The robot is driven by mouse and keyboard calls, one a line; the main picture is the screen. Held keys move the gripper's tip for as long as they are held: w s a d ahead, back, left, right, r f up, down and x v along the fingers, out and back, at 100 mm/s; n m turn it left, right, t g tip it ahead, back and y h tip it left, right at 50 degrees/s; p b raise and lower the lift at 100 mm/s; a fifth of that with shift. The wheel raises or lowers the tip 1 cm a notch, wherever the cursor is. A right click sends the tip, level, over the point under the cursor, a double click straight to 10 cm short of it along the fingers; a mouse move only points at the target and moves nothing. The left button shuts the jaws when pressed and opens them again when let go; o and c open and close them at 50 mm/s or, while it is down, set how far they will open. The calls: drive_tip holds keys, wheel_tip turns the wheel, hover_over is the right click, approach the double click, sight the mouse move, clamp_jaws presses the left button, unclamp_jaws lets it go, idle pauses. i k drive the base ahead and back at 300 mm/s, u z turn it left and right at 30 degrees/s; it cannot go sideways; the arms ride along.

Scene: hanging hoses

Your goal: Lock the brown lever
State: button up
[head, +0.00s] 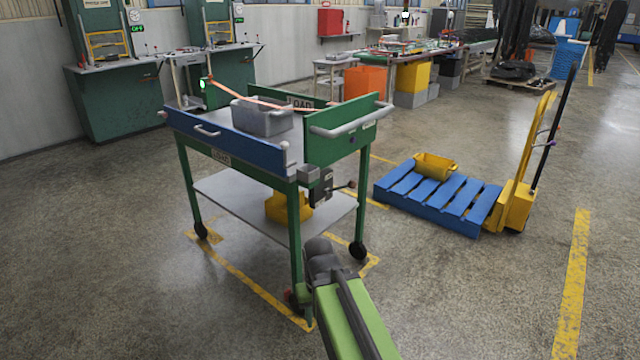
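A small dark lever with a brownish knob (351,184) sticks out to the right from a dark latch unit (321,188) at the near right corner of the green and blue cart (232,140). It looks roughly level, tilted slightly up at its tip; at this size I cannot tell whether it is locked. My green arm with its dark joint rises from the bottom of the head view, in front of the cart's near leg and below the lever. I cannot make out my gripper's fingers.
A grey bin (262,119) sits on the cart top, with an orange hose (230,90) behind it. A yellow bin (287,207) is on the lower shelf. A blue pallet (436,195) with a yellow pallet jack (517,205) stands right. The floor right of my arm is clear.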

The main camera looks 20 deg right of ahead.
sight(352, 184)
drive_tip(key=u, duration=1.2)
drive_tip(key=i, duration=0.25)
drive_tip(key=u, duration=0.15)
drive_tip(key=k, duration=0.9)
drive_tip(key=z, duration=0.2)
drive_tip(key=i, duration=1.2)
